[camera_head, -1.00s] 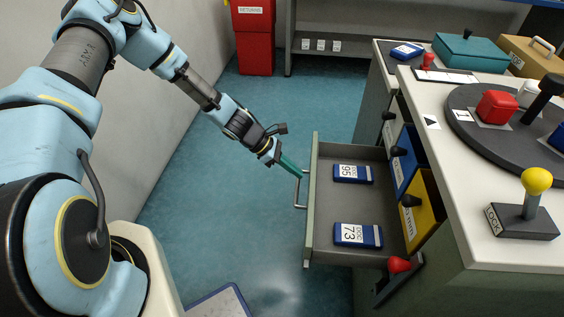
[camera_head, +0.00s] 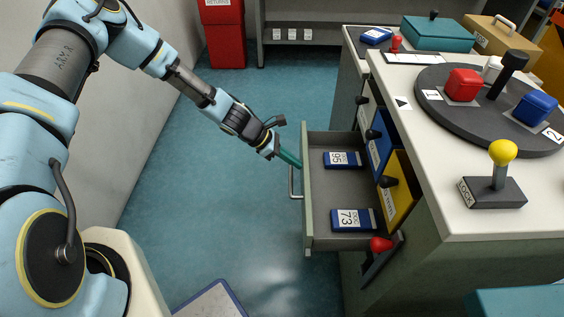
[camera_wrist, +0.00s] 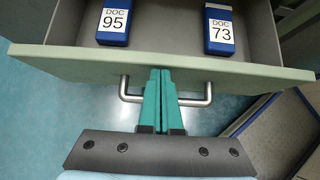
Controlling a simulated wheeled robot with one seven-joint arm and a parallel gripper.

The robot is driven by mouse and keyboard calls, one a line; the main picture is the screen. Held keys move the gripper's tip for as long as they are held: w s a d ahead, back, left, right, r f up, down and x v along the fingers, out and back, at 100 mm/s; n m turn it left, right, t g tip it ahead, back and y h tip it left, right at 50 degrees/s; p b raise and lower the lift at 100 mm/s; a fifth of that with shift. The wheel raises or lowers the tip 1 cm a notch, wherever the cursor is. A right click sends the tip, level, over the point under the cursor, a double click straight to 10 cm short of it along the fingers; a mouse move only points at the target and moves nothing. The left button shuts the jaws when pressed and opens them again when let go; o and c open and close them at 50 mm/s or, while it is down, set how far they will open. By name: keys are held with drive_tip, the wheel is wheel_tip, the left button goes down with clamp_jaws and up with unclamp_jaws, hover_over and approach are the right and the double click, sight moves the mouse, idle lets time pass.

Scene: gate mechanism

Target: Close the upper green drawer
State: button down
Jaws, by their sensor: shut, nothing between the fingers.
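The upper green drawer (camera_head: 309,225) stands open from the cabinet, its grey-green front facing left. In the wrist view its front panel (camera_wrist: 90,66) runs across the picture, with a metal bar handle (camera_wrist: 205,98) on its outer face. My gripper (camera_head: 297,162) is shut and empty, with green fingers. In the wrist view my gripper (camera_wrist: 160,72) points at the drawer front, the fingers crossing the middle of the handle and the tips at or very close to the panel. Exact contact cannot be told.
Blue blocks marked DOC 95 (camera_head: 342,160) and DOC 73 (camera_head: 353,220) lie in the drawer. The countertop (camera_head: 480,225) holds a yellow-knobbed lock lever (camera_head: 502,150). Floor left of the drawer is clear.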

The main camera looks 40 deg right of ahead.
drive_tip(key=s+d+b, duration=0.2)
drive_tip(key=s+d, duration=1)
drive_tip(key=d, duration=0.2)
drive_tip(key=shift+s+d, duration=0.15)
drive_tip(key=shift+d, duration=0.2)
